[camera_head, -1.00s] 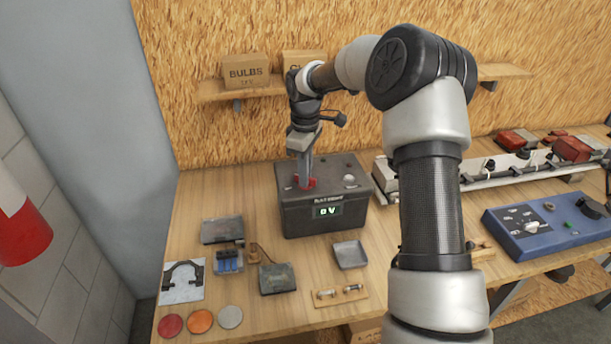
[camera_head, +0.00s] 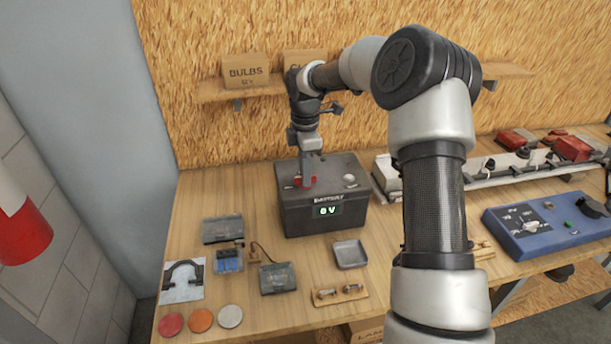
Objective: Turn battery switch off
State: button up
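A dark grey battery box (camera_head: 325,217) stands on the wooden workbench. Its front display (camera_head: 327,210) seems to read "0 V". A small red switch (camera_head: 299,181) sits on top of the box, mostly hidden behind my gripper. My gripper (camera_head: 309,182) points straight down, with its fingertips at the red switch. The fingers look close together, but I cannot tell whether they grip the switch or only touch it. A round light-coloured knob or terminal (camera_head: 349,178) is on the right of the box top.
A shelf with cardboard boxes (camera_head: 246,71) is behind the arm. Small trays (camera_head: 350,254), coloured discs (camera_head: 201,320) and a fuse block (camera_head: 340,294) lie in front. A blue control panel (camera_head: 545,226) and a rail of parts (camera_head: 520,165) are at right.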

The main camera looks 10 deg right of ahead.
jog(key=o, duration=0.5)
jog(key=shift+r, duration=3)
